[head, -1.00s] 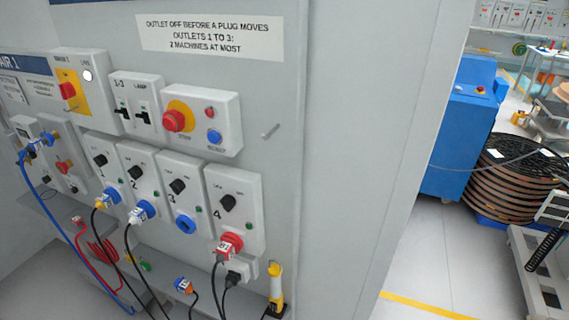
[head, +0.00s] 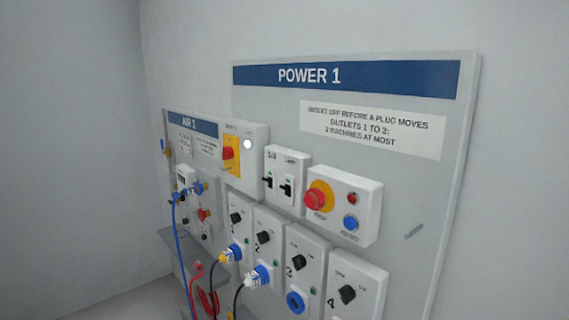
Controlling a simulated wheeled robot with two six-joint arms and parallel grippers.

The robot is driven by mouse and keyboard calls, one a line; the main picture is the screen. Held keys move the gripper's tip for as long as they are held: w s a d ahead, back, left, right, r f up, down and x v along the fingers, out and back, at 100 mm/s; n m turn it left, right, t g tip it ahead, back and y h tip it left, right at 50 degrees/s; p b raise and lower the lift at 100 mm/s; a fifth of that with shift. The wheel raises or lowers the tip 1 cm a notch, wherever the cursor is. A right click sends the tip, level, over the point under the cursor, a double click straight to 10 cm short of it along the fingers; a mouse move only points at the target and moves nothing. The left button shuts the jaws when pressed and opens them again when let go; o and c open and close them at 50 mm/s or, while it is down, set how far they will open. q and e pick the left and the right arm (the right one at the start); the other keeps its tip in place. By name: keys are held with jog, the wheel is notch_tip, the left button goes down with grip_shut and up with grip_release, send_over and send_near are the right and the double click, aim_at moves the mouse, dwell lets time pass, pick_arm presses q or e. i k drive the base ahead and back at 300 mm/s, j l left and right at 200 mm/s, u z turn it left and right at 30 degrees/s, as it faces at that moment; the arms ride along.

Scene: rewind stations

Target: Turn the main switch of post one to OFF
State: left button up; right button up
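The main switch of post one is a red rotary handle (head: 227,153) on a yellow plate, on a white box (head: 255,165) left of the middle of the head view. Its small label looks like MAIN 1, and its handle position is too small to read. A round white lamp (head: 247,145) sits beside the handle on the same box. The box is mounted on the grey POWER 1 board (head: 400,210). Neither of my grippers is in view.
Right of the main switch are a box with two black switches (head: 286,182) and a red stop button (head: 318,199). Below are outlet boxes with black knobs (head: 348,294) and plugged cables (head: 258,276). The AIR 1 board (head: 192,124) with blue hose (head: 178,232) is left.

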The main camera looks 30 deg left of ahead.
aim_at(228, 153)
jog(key=u, duration=1.3)
